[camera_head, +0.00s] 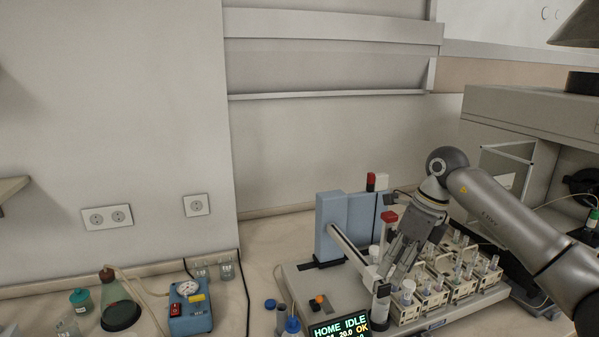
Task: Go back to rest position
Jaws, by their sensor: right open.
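My right arm comes in from the right, and its gripper (393,262) points down over the autosampler (342,222). The fingers are apart, and I see nothing held between them. The fingertips are close to the sampler's arm and the front vial racks (434,299); I cannot tell whether they touch anything. The racks hold several small vials. The sampler's display (340,327) reads "HOME IDLE" and "OK". My left gripper does not show.
A blue device (190,312), a conical flask (120,312) and bottles stand on the bench at the lower left. A large grey instrument (530,112) is at the right. The bench behind the sampler, by the wall, looks clear.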

